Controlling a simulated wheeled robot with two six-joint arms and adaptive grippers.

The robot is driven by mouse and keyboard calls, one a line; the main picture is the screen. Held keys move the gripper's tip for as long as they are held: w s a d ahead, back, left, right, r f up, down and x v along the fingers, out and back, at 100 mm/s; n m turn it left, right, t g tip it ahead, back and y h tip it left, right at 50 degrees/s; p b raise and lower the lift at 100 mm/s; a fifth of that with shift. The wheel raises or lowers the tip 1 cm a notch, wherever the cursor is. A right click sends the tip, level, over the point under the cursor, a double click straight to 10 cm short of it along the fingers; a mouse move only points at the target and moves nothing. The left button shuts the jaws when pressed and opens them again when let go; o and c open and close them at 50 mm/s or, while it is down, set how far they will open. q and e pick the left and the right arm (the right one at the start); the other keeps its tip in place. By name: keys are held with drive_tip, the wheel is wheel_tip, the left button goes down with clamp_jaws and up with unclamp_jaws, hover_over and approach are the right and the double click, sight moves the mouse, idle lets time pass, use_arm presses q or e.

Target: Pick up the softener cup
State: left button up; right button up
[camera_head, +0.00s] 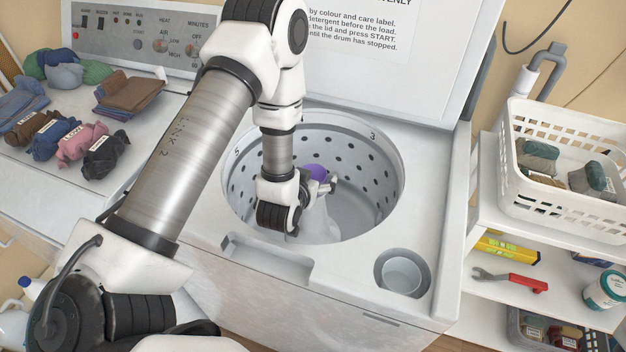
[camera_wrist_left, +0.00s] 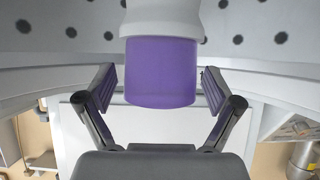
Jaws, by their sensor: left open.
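The softener cup (camera_head: 316,172) is purple and stands on top of the white agitator post (camera_head: 318,222) in the middle of the washer drum. My left gripper (camera_head: 324,181) is inside the drum opening beside the cup, partly hidden by its own wrist. In the left wrist view the purple cup (camera_wrist_left: 160,72) lies between the two spread fingers of the left gripper (camera_wrist_left: 157,88), with a visible gap on each side. The post (camera_wrist_left: 160,18) joins the cup at the top of that picture. My right gripper is not in view.
The drum rim (camera_head: 390,150) surrounds the gripper, and the raised lid (camera_head: 420,60) stands behind. A round well (camera_head: 403,272) is at the washer's front right corner. Folded and rolled clothes lie on the machine at left. A white basket (camera_head: 560,213) stands on the right shelf.

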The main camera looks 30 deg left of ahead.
use_arm(q)
drive_tip(key=x, duration=0.2)
drive_tip(key=shift+w+f, duration=0.1)
drive_tip(key=shift+w, duration=0.15)
drive_tip(key=c, duration=1)
